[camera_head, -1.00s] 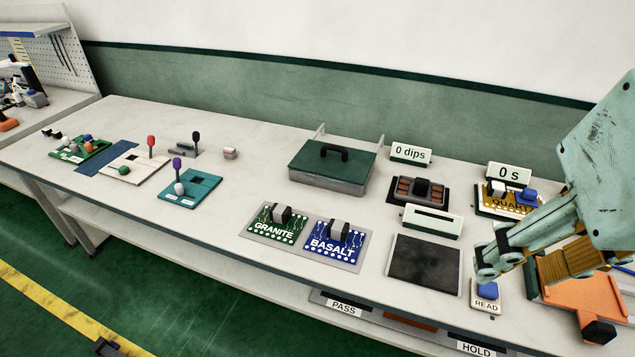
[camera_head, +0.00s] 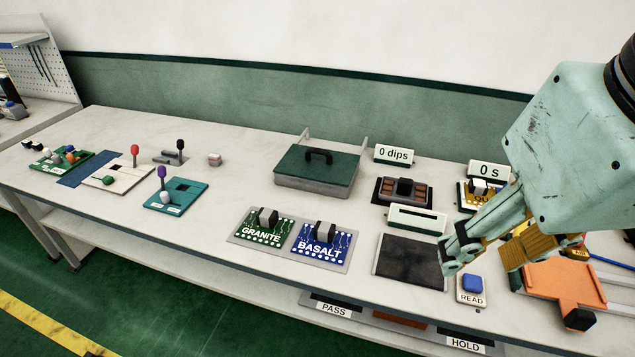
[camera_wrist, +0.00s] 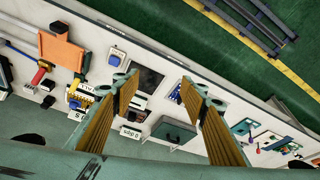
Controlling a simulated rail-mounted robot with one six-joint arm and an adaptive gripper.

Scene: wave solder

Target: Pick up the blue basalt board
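The blue BASALT board (camera_head: 322,244) lies flat on the front of the bench, with a dark and grey block standing up from it. It sits on a grey mat just right of the green GRANITE board (camera_head: 264,229). My gripper (camera_head: 482,260) is above the right part of the bench, to the right of the blue board and apart from it. In the wrist view my gripper (camera_wrist: 160,88) shows two fingers wide apart with nothing between them. A blue board edge, likely the basalt board (camera_wrist: 175,92), shows there beside the right finger, mostly hidden.
A green-lidded box (camera_head: 317,168) stands behind the boards. An orange fixture (camera_head: 565,285) is at right.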

